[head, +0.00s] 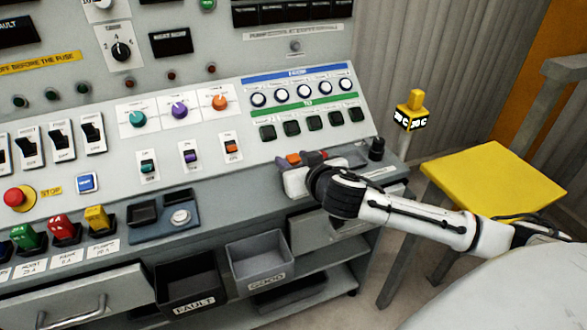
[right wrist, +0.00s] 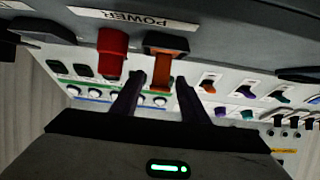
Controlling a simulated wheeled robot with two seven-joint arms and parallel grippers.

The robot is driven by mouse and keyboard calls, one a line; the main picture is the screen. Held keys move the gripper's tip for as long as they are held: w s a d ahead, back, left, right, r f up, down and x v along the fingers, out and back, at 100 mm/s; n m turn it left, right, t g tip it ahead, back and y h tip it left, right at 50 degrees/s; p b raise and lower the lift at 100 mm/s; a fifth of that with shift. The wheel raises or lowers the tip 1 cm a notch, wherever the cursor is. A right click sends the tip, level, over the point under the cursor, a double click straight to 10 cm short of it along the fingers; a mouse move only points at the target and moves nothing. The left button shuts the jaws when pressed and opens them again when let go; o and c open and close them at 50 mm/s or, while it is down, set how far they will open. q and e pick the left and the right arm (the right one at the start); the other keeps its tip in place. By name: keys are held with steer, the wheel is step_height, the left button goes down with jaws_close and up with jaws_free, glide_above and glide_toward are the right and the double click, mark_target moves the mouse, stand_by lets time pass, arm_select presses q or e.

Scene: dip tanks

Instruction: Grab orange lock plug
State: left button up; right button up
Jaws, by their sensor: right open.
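The orange lock plug (right wrist: 167,72) shows in the right wrist view, hanging from a dark socket by an upside-down POWER label. My right gripper (right wrist: 160,82) is open, with one fingertip on each side of the plug's free end. A gap shows on the left; on the right I cannot tell if it touches. In the head view a bit of orange (head: 292,159) shows at the panel's lower right edge, just behind my right gripper (head: 299,174), which hides most of that spot. A red plug (right wrist: 113,52) stands beside the orange one. My left gripper is out of view.
The sloped panel with switches and knobs (head: 220,102) rises behind. The FAULT bin (head: 188,308) and GOOD bin (head: 259,285) sit below the ledge. A yellow stool (head: 492,180) stands at the right. Green, red and yellow fuse plugs (head: 97,218) line the ledge's left.

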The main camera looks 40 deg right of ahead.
steer(key=shift+w+f, duration=0.1)
steer(key=shift+w, duration=0.1)
jaws_close()
